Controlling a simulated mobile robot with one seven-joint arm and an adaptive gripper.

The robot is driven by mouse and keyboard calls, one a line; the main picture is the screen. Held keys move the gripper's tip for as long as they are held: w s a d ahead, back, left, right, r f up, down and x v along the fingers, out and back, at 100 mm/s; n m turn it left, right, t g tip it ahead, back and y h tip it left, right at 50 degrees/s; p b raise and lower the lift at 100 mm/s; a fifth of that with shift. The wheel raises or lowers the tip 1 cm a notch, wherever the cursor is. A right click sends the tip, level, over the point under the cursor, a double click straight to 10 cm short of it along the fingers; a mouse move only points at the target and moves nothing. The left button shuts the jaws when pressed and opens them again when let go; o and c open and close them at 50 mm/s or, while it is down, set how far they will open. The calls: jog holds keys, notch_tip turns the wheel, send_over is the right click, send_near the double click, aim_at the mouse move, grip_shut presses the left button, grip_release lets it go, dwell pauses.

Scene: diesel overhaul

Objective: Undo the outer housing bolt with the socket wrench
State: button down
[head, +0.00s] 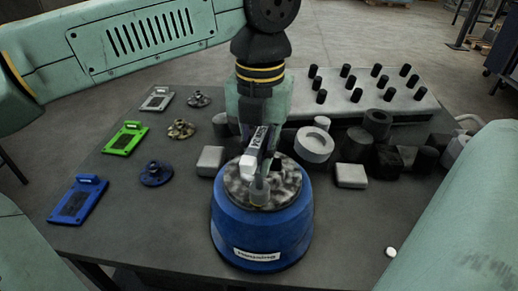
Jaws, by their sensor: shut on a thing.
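A blue rounded housing (262,232) with a white label stands on the near middle of the dark table. Its top (283,184) is a mottled grey-and-black plate. My gripper (257,150) hangs down over the housing and is shut on the socket wrench (260,188), a grey tool whose lower end stands upright at the near part of the top plate. The outer housing bolt is hidden under the wrench end. I cannot tell whether the socket sits fully on it.
A pale rack (395,97) with several black pegs stands at the back right. Grey and black blocks and a ring (314,145) crowd the area behind and right of the housing.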

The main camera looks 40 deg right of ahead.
jog(key=n, duration=0.4)
jog(key=shift+r+n, duration=0.1)
jog(key=shift+n, duration=0.3)
jog(key=n, duration=0.4)
jog(key=shift+n+p, duration=0.3)
jog(key=shift+p, duration=0.1)
jog(key=n, duration=0.4)
jog(key=shift+n, duration=0.3)
jog(key=n, duration=0.3)
